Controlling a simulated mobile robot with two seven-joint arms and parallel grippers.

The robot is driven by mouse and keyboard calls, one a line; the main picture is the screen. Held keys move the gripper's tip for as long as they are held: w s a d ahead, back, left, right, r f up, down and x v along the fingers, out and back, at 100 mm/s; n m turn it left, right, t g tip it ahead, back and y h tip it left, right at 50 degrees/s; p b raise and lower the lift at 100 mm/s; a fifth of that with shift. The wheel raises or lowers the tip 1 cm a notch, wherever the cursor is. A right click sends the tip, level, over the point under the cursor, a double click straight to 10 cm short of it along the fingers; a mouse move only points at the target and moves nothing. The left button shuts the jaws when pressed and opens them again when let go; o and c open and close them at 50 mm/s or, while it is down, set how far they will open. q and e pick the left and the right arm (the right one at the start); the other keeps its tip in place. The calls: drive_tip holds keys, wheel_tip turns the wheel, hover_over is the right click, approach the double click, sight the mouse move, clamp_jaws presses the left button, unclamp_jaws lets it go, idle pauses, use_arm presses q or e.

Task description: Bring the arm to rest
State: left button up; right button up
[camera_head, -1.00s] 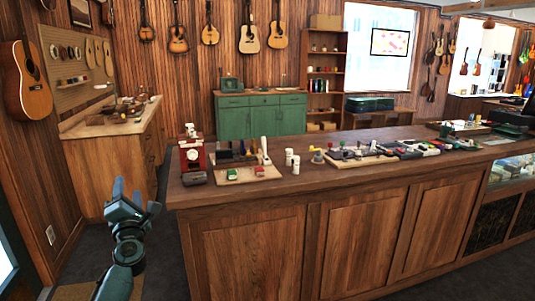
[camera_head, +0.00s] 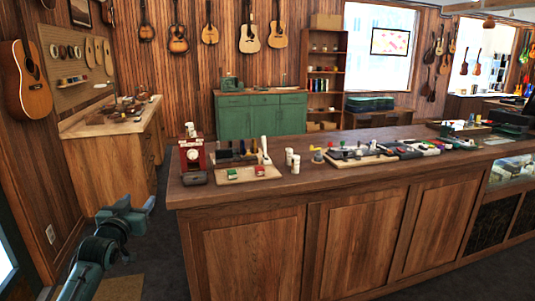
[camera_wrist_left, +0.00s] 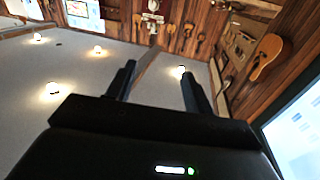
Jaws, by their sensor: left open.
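My left arm (camera_head: 97,248) comes in from the lower left in the head view. Its gripper (camera_head: 146,207) is beside the left end of the long wooden counter, over the dark floor and apart from the counter. In the left wrist view the two dark fingers (camera_wrist_left: 158,86) stand apart with nothing between them. That view looks up toward the ceiling (camera_wrist_left: 95,70) and its lamps. My right gripper is not in view.
The wooden counter (camera_head: 250,255) carries a red device (camera_head: 193,160), a wooden tray and small parts. A workbench (camera_head: 110,165) stands behind the gripper at the left wall. A green cabinet (camera_head: 260,115) is at the back. The floor between workbench and counter looks clear.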

use_arm(q)
drive_tip(key=s+d+f+m+g, duration=0.1)
drive_tip(key=s+d+f, duration=0.2)
drive_tip(key=s+f, duration=0.3)
drive_tip(key=s+d+f+m+g+h, duration=0.1)
drive_tip(key=s+d+f+g, duration=0.2)
drive_tip(key=f, duration=0.5)
drive_tip(key=s+d+f+m, duration=0.1)
drive_tip(key=s+d+f, duration=0.2)
drive_tip(key=s+f, duration=0.35)
drive_tip(key=s+d+f+g+h, duration=0.1)
drive_tip(key=s+d+f, duration=0.2)
drive_tip(key=s, duration=0.5)
drive_tip(key=s+d+f+g, duration=0.1)
drive_tip(key=s+d+f, duration=0.2)
drive_tip(key=s, duration=0.5)
drive_tip(key=s+d+f+n+g+h, duration=0.1)
drive_tip(key=s+d+f+g, duration=0.1)
drive_tip(key=s, duration=0.6)
drive_tip(key=shift+s+d+f+h, duration=0.35)
drive_tip(key=shift+d+f, duration=0.35)
drive_tip(key=shift+d, duration=0.25)
